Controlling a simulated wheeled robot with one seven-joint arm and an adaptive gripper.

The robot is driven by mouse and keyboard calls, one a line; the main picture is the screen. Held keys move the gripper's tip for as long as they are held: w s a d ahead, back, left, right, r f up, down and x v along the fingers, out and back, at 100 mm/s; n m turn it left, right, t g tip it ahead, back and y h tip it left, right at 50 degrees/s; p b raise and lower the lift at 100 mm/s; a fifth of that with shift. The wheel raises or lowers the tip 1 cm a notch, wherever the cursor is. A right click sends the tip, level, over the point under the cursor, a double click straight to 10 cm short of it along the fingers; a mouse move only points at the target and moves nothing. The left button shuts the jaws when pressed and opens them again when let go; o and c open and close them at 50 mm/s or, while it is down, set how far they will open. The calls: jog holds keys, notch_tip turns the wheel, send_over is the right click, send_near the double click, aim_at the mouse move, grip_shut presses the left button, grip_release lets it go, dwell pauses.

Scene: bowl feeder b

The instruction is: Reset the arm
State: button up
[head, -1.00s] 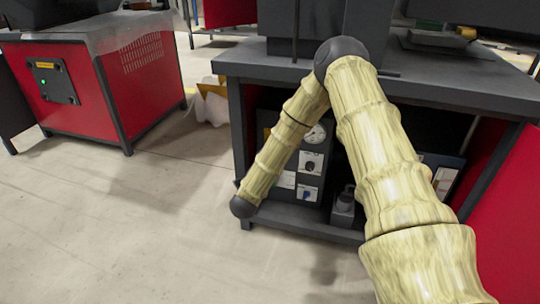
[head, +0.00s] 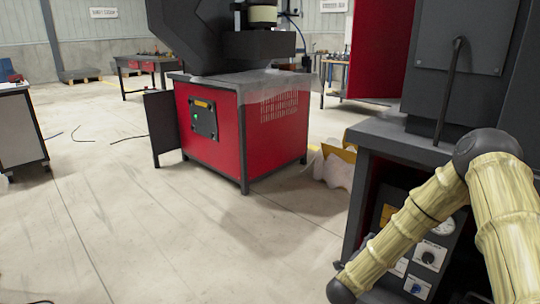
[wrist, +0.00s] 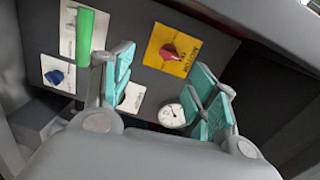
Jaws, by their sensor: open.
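My gripper (wrist: 165,98) shows in the wrist view with its two teal-padded fingers spread apart and nothing between them. It faces a dark control panel (wrist: 130,30). The panel carries a red knob on a yellow plate (wrist: 170,50), a green handle (wrist: 84,35), a blue knob (wrist: 54,77) and a round gauge (wrist: 172,115). In the head view, my bamboo-textured arm is bent at the lower right, in front of the dark workbench (head: 390,140). The gripper itself does not show in the head view.
A red machine cabinet (head: 270,125) with a green light stands left of the workbench. A white sack and yellow piece (head: 335,165) lie between them. A white cabinet (head: 20,130) is at the far left. The floor (head: 150,230) in front is mostly clear.

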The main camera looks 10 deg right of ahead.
jog(key=s+a+f+n+g+y+p, duration=0.1)
jog(key=s+a+f+n+g+y, duration=0.2)
jog(key=s+a+f+n+y, duration=1.05)
jog(key=s+a+f+n+g+p, duration=0.1)
jog(key=s+a+f+n+g, duration=0.2)
jog(key=s, duration=0.7)
jog(key=s+f+n+g, duration=0.3)
jog(key=s+n, duration=0.2)
jog(key=s, duration=0.6)
jog(key=s+a+f+n+g+p, duration=0.1)
jog(key=s+a+f+n+g, duration=0.25)
jog(key=s, duration=0.65)
notch_tip(320, 180, up, 38)
jog(key=d+n+p, duration=0.1)
jog(key=p, duration=3.6)
jog(key=shift+d+f+h+p, duration=0.15)
jog(key=shift+h+p, duration=0.2)
jog(key=shift+s+t, duration=0.1)
jog(key=shift+t, duration=0.15)
